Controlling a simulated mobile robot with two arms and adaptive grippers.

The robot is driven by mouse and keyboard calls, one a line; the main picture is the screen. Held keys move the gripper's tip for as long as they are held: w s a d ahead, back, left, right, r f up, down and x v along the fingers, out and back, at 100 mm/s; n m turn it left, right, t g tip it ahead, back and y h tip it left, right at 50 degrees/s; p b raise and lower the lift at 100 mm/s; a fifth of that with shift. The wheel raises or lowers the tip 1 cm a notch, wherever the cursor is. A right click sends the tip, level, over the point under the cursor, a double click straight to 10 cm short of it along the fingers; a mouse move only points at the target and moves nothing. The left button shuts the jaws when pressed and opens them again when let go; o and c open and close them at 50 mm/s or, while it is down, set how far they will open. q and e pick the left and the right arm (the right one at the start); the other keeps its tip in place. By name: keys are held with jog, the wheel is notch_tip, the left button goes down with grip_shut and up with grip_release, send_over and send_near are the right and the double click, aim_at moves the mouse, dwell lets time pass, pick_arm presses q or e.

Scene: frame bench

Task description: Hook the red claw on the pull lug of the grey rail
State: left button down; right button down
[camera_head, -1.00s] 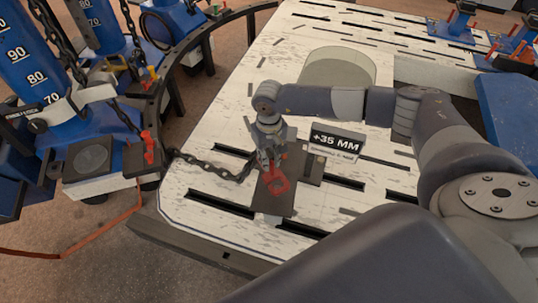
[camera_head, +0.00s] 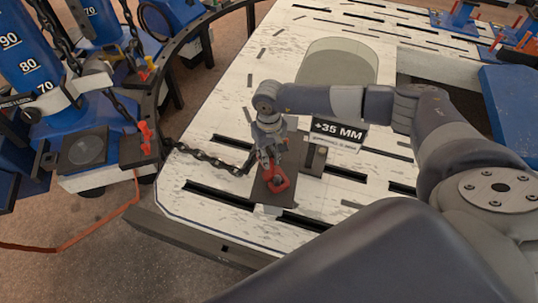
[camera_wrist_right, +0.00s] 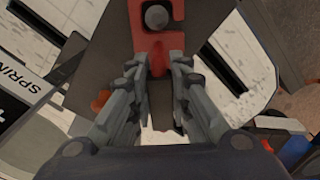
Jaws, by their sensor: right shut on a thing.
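The red claw (camera_head: 278,183) is held in my right gripper (camera_head: 270,152), which is shut on its stem. The claw is over the dark grey rail plate (camera_head: 259,196) on the white bench. In the right wrist view, the claw (camera_wrist_right: 160,44) has a round grey stud (camera_wrist_right: 157,17), which looks like the pull lug, inside its opening. I cannot tell how deep the claw sits around it. A dark chain (camera_head: 215,160) runs from the left toward the claw. My left gripper is not in view.
The slotted white bench top (camera_head: 220,212) is mostly clear around the plate. Blue towers (camera_head: 35,60) with chains stand at the left. A pale round pad (camera_head: 337,62) lies behind my right arm.

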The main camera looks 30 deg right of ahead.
jog(key=c, duration=1.4)
grip_release()
jog(key=shift+r, duration=0.1)
notch_tip(320, 180, up, 12)
